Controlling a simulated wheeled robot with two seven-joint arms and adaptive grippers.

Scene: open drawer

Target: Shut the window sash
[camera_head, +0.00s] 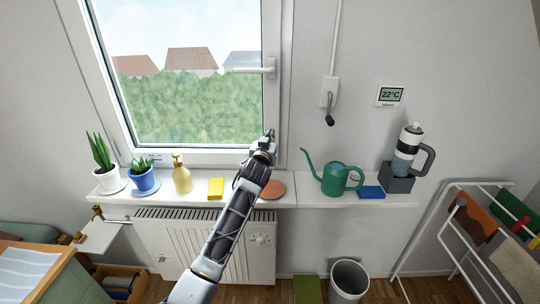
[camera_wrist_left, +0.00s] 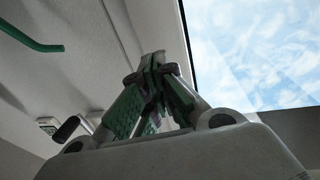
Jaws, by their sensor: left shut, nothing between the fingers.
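The window sash (camera_head: 272,105) is a white frame around a glass pane, at the upper left of the head view. Its white handle (camera_head: 262,70) lies level on the right stile. I cannot tell how far the sash stands off its frame. My left gripper (camera_head: 270,137) is shut and empty, in front of the sash's lower right corner; whether it touches is unclear. In the left wrist view the closed fingers (camera_wrist_left: 156,72) stand upright, with the window pane (camera_wrist_left: 260,60) beyond at the right. My right gripper is not in view.
The white sill (camera_head: 300,200) holds a white plant pot (camera_head: 107,180), a blue pot (camera_head: 144,181), a yellow bottle (camera_head: 181,178), a yellow sponge (camera_head: 216,189), a terracotta disc (camera_head: 273,190) and a green watering can (camera_head: 334,181). A radiator (camera_head: 180,245) stands below.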

